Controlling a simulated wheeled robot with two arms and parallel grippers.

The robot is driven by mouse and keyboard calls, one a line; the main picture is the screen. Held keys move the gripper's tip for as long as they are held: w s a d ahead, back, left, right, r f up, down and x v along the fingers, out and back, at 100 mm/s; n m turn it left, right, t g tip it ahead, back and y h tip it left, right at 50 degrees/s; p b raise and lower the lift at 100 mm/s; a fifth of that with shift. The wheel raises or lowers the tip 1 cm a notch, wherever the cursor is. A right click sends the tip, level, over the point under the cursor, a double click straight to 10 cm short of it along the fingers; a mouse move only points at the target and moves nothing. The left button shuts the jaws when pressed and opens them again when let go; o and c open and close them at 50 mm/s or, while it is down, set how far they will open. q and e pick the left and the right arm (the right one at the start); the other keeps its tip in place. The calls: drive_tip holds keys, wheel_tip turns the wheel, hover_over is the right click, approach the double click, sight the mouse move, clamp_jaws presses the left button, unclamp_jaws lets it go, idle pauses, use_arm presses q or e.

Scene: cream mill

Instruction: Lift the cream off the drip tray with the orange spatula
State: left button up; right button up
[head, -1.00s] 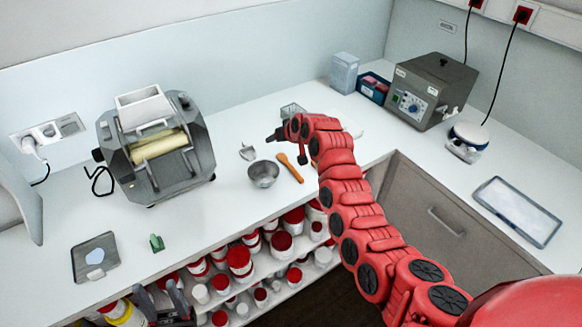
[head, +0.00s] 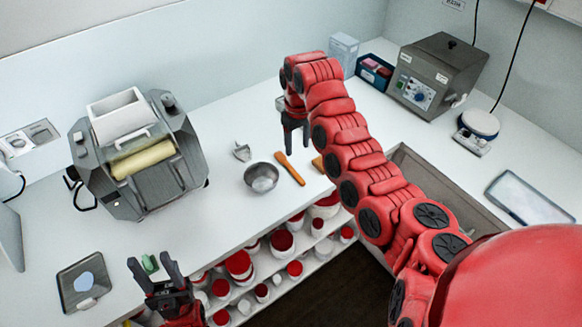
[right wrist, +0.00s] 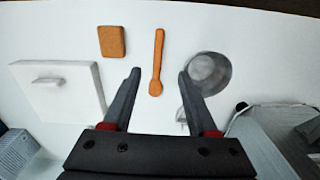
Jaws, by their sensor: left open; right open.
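The orange spatula (head: 290,168) lies flat on the white bench, right of the metal bowl; it also shows in the right wrist view (right wrist: 157,60), lined up between my fingertips. My right gripper (head: 297,148) is open and empty, pointing down near the spatula; its fingers show in the right wrist view (right wrist: 159,72), not touching the spatula. My left gripper (head: 150,262) is open and empty at the bench's front left. A dark tray (head: 66,291) on the far left bears a pale patch and a small white piece; I cannot tell whether the patch is cream.
The roller mill (head: 140,160) stands at the back left. A metal bowl (head: 261,178) and small metal scoop (head: 242,152) are near the spatula. A brown block (right wrist: 112,41) and white slab (right wrist: 60,90) lie beside it. A green item (head: 149,263) is by my left gripper.

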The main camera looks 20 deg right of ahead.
drive_tip(key=b, duration=0.1)
hover_over(296, 173)
drive_tip(key=f, duration=0.6)
drive_tip(key=shift+s+a+f, duration=0.15)
drive_tip(key=shift+s+f, duration=0.2)
drive_tip(key=shift+f+b, duration=0.4)
drive_tip(key=shift+f, duration=0.2)
drive_tip(key=shift+w+f, duration=0.15)
drive_tip(key=shift+f, duration=0.35)
wheel_tip(296, 173, down, 3)
drive_tip(key=shift+w+f+p, duration=0.15)
drive_tip(key=shift+f+p, duration=0.05)
drive_tip(key=shift+p, duration=0.9)
drive_tip(key=shift+w+f, duration=0.1)
drive_tip(key=shift+f, duration=0.4)
clamp_jaws()
